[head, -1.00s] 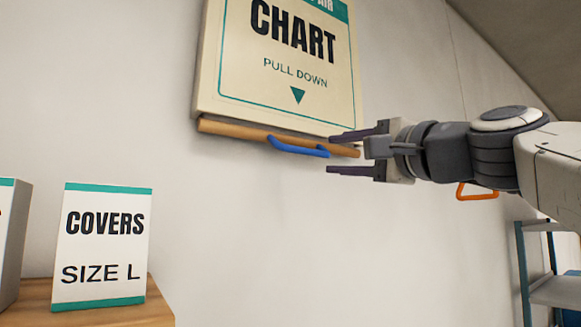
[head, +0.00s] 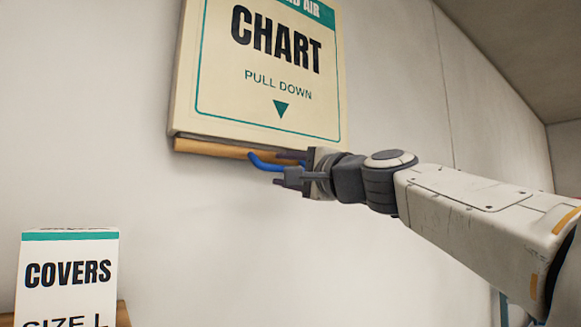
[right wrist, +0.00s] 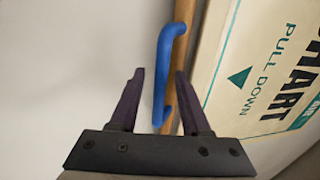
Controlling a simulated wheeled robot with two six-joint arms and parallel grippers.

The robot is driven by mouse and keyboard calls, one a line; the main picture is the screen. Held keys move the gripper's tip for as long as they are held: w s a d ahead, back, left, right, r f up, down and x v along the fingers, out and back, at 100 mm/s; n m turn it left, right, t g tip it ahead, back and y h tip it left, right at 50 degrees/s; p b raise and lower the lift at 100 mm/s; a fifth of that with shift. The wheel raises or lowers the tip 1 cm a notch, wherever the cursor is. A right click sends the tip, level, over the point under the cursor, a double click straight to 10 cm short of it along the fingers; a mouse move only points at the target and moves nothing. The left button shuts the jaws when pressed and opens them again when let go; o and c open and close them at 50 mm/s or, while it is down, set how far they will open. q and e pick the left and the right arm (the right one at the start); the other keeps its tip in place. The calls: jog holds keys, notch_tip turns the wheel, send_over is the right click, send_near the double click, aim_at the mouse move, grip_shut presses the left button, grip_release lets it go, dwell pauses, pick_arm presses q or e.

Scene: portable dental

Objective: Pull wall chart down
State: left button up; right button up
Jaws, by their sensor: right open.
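The wall chart (head: 262,75) is a cream panel with teal trim and the words "CHART" and "PULL DOWN", high on the wall. A wooden bar (head: 208,149) runs along its lower edge, with a blue handle (head: 262,163) on it. My right gripper (head: 290,168) is at the handle, hiding its right part. In the right wrist view the open fingers (right wrist: 158,100) are on either side of the blue handle (right wrist: 163,70), with gaps left between. The bar (right wrist: 184,25) and chart (right wrist: 255,75) show at the right there. My left gripper is not in view.
A white box marked "COVERS" (head: 68,275) stands on a wooden surface (head: 122,314) at the lower left. The wall (head: 200,230) below the chart is bare.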

grip_shut()
dwell(1.3)
